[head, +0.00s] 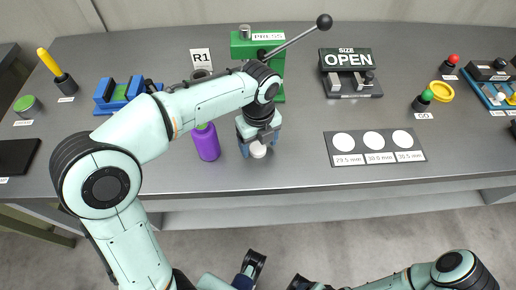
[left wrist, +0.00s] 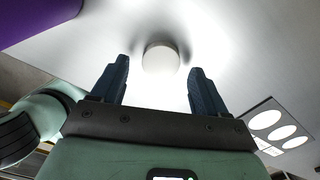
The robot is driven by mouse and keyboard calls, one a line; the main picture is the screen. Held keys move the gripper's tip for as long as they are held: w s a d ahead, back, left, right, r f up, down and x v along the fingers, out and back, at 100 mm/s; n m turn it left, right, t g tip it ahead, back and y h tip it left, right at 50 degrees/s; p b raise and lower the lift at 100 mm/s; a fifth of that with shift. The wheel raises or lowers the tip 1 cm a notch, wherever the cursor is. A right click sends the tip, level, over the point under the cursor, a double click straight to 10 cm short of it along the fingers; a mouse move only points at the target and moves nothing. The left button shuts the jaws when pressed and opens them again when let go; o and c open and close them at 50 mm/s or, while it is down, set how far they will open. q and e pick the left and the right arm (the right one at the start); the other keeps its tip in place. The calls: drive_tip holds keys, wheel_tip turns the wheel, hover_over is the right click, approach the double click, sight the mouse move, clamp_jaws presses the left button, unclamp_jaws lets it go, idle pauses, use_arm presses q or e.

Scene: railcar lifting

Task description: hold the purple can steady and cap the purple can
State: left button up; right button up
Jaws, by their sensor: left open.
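The purple can (head: 207,146) stands upright on the grey table, with a green part at its top; my left arm passes close behind it. In the left wrist view its purple side (left wrist: 35,15) fills the top left corner. A small white round cap (head: 258,150) lies on the table to the can's right. My left gripper (head: 259,146) is open and points down over the cap. In the left wrist view the cap (left wrist: 160,59) shows between and beyond the two dark fingers, apart from both. My right arm is low at the front, and its jaw state is unclear.
A green press (head: 243,48) with a long lever stands behind my left gripper. A size plate (head: 374,158) with white discs lies to the right, below the OPEN sign (head: 346,58). A blue fixture (head: 117,95) stands at left. The table's front edge is near the can.

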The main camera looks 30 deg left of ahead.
sight(259, 149)
use_arm(q)
drive_tip(key=shift+f, duration=0.75)
drive_tip(key=shift+c, duration=0.3)
drive_tip(key=c, duration=1.1)
drive_tip(key=shift+o, duration=0.2)
drive_tip(key=shift+r, duration=0.15)
wheel_tip(259, 149, up, 20)
drive_tip(key=p, duration=0.5)
